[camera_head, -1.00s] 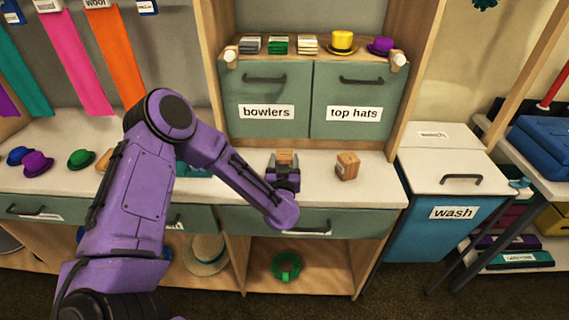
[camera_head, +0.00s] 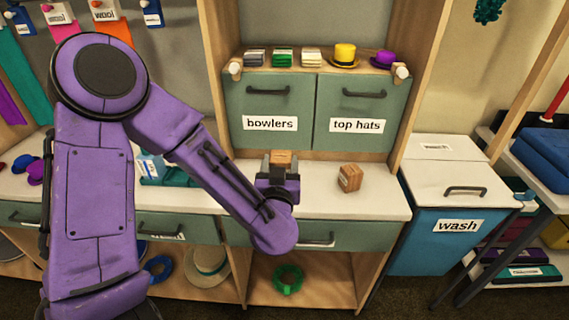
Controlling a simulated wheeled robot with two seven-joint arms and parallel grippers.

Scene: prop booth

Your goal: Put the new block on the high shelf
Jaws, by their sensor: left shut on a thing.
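My left gripper (camera_head: 280,167) is shut on a wooden block (camera_head: 281,156), in front of the lower edge of the cabinet doors. The gripper hides the block's lower part. A second wooden block (camera_head: 350,178) with a small pale label sits apart on the white counter to the right. The high shelf (camera_head: 308,66) is the wooden ledge above the green doors. It holds several small stacks, a yellow top hat (camera_head: 344,54) and a purple hat (camera_head: 383,60). My right gripper is not in view.
The closed doors (camera_head: 320,110) read "bowlers" and "top hats". Rounded knobs stand at both shelf ends. A "wash" bin (camera_head: 440,235) stands at the right. The counter (camera_head: 385,205) is clear around the second block. Hats and a green wreath (camera_head: 288,279) lie lower down.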

